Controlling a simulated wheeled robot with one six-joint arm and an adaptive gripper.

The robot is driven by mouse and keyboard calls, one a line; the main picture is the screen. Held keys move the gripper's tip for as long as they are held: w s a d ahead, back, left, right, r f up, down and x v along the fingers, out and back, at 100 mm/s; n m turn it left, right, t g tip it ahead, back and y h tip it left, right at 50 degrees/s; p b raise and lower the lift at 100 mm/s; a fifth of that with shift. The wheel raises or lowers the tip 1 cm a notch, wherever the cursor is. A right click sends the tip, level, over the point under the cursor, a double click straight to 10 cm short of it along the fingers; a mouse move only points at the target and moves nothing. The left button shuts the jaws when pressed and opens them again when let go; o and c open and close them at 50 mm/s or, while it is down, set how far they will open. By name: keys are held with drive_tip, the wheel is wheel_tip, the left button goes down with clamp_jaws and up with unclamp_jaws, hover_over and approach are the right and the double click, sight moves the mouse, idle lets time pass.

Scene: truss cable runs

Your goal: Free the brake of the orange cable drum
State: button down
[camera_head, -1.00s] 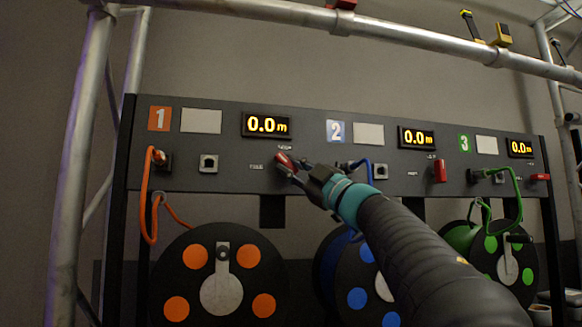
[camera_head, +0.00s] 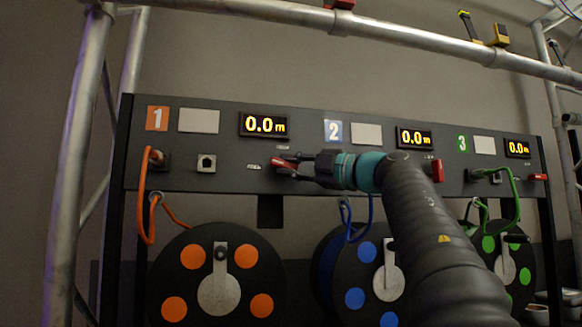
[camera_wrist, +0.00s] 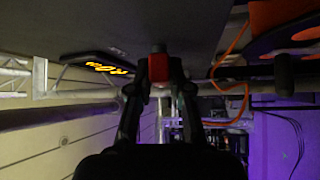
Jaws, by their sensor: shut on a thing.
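The orange cable drum (camera_head: 196,295) hangs at the lower left under panel section 1, with orange discs on its black face. Its red brake lever (camera_head: 284,163) sits on the panel below the first display. My gripper (camera_head: 279,167) comes in from the right and is shut on this lever. The lever lies nearly level, its end to the left near a small label too small to read surely. In the wrist view the red lever (camera_wrist: 158,49) shows between my fingertips (camera_wrist: 159,70). The fingers partly hide the lever.
The orange cable (camera_head: 145,205) loops from its port at the panel's left. The blue drum (camera_head: 350,275) and green drum (camera_head: 497,270) hang to the right, partly behind my arm. Another red lever (camera_head: 437,171) stands upright. A truss pipe (camera_head: 400,39) crosses above.

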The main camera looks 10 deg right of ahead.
idle(0.3)
drive_tip(key=c, duration=1.1)
unclamp_jaws()
drive_tip(key=shift+a, duration=0.1)
drive_tip(key=v, duration=1.2)
